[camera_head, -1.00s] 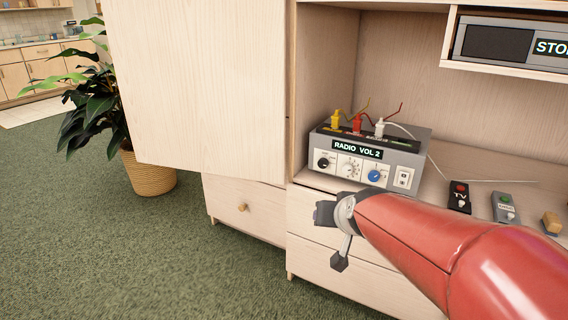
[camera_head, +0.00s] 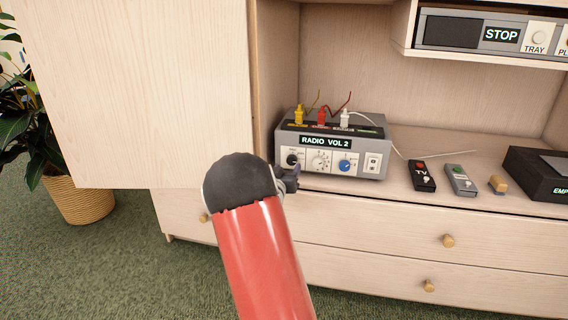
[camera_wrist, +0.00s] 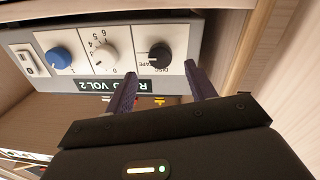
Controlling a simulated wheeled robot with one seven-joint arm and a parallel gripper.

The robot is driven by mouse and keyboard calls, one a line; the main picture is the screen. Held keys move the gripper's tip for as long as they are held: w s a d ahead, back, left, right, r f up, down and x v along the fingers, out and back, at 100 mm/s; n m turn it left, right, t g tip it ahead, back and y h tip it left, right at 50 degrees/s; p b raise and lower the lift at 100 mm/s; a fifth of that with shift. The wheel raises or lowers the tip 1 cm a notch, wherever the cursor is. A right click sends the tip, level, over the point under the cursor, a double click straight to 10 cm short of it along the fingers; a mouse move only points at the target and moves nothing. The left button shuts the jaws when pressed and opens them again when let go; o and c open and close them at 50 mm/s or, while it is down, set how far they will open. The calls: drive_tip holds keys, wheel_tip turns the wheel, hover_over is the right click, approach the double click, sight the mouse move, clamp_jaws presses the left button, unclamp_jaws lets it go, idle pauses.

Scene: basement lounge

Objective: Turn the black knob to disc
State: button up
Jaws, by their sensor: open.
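The black knob (camera_head: 292,160) is the left one of three knobs on the front of a grey radio unit (camera_head: 372,132) whose display reads "RADIO VOL 2". In the wrist view, which is upside down, the black knob (camera_wrist: 159,54) has a white pointer mark and the labels "DISC" and "TAPE" beside it. My gripper (camera_wrist: 160,82) is open and empty. Its two fingers point at the panel, with the black knob beyond and between their tips, apart from them as far as I can tell. In the head view my gripper (camera_head: 292,178) is just below the black knob, partly hidden by my arm.
A white knob (camera_head: 319,162) and a blue knob (camera_head: 345,166) sit right of the black one. Yellow, red and white plugs stand on top. Two remotes, including the TV remote (camera_head: 421,176), lie to the right. A large cabinet door (camera_head: 140,90) stands at left.

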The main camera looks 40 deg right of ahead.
sight(291, 161)
drive_tip(key=x, duration=0.4)
drive_tip(key=shift+w+d, duration=0.3)
drive_tip(key=c, duration=1)
drive_tip(key=shift+o, duration=0.2)
